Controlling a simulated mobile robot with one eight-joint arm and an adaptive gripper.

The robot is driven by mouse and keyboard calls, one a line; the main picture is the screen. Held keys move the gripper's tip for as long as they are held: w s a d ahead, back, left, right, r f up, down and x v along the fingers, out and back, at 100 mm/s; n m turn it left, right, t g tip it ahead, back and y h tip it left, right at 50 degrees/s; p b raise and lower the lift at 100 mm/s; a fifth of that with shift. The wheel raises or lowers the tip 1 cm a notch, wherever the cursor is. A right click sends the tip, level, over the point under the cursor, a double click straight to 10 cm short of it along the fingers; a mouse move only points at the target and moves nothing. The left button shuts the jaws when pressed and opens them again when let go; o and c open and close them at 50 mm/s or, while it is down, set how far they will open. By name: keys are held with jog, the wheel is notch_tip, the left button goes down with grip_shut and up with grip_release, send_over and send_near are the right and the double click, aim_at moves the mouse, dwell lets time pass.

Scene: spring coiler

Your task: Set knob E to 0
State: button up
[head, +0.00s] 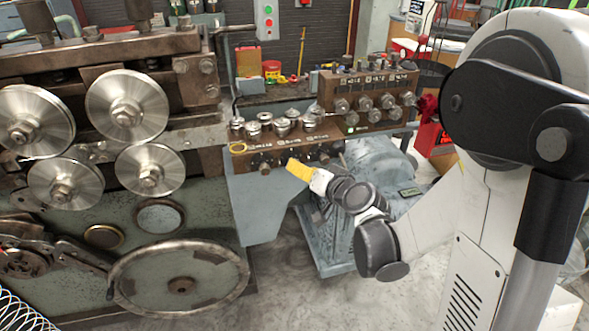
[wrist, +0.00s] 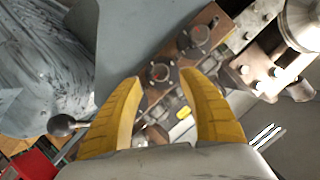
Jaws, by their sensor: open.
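A brown control panel (head: 246,163) carries dark rotary knobs on its front face; its labels are too small to read, so I cannot tell which knob is E. In the wrist view one dark round knob with a red mark (wrist: 160,72) lies between my fingertips as seen from the wrist. A second similar knob (wrist: 195,36) sits above and right of it. My gripper (wrist: 161,79) has its yellow fingers apart, with nothing held. In the head view my gripper (head: 298,169) is in front of the panel's lower face and hides part of it. Contact with a knob cannot be seen.
Metal fittings (head: 282,126) stand on the panel's top. A stepped brown box with more knobs (head: 362,100) is to the right. Large steel rollers (head: 127,106) and a handwheel (head: 180,280) are to the left. A ball-ended lever (wrist: 62,125) is near my left finger.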

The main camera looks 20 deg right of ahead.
jog(key=b+x, duration=0.1)
jog(key=x, duration=0.3)
jog(key=shift+w, duration=0.1)
grip_shut()
jog(key=shift+a, duration=0.1)
